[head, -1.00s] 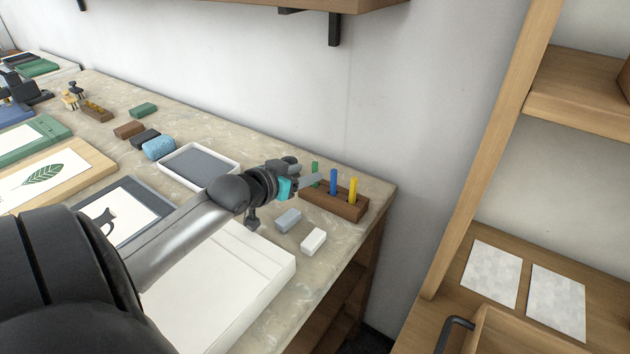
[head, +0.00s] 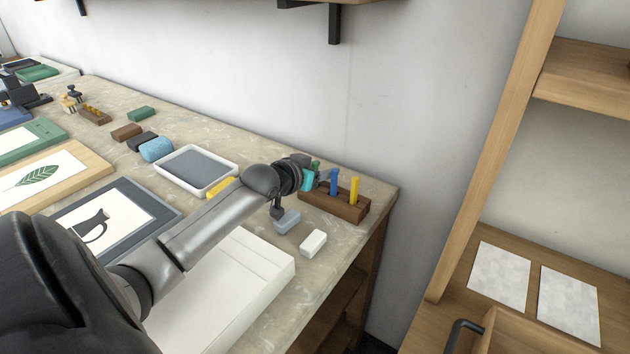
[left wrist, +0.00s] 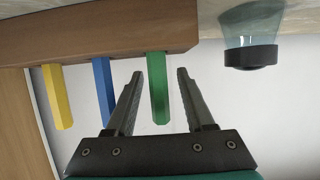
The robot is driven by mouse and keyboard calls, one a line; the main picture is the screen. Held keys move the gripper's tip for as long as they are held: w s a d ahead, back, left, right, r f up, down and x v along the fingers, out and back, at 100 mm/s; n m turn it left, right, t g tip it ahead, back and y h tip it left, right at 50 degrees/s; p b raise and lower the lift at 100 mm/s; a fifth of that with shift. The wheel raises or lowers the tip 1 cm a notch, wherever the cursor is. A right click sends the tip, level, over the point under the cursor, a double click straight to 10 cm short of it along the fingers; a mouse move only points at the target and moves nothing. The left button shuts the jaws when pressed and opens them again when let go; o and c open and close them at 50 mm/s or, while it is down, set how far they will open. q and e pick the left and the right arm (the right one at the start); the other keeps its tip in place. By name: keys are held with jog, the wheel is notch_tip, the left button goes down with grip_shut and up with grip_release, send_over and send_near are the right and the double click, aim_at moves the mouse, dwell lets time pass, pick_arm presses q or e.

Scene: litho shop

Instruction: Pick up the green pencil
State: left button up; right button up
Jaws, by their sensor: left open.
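The green pencil (left wrist: 157,88) stands in a brown wooden block (left wrist: 100,36), alongside a blue pencil (left wrist: 104,85) and a yellow pencil (left wrist: 57,96). In the left wrist view my left gripper (left wrist: 158,74) is open, with one finger on each side of the green pencil and a gap to each. In the head view the left gripper (head: 313,178) is at the left end of the block (head: 345,207) and hides most of the green pencil; only a bit of green (head: 315,165) shows. My right gripper is not in view.
A white tray (head: 232,163) lies to the left. In the left wrist view a clear, dark-capped object (left wrist: 250,40) stands beside the green pencil. The wall is close behind.

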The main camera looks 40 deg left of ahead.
pick_arm(q)
grip_shut()
dwell(0.5)
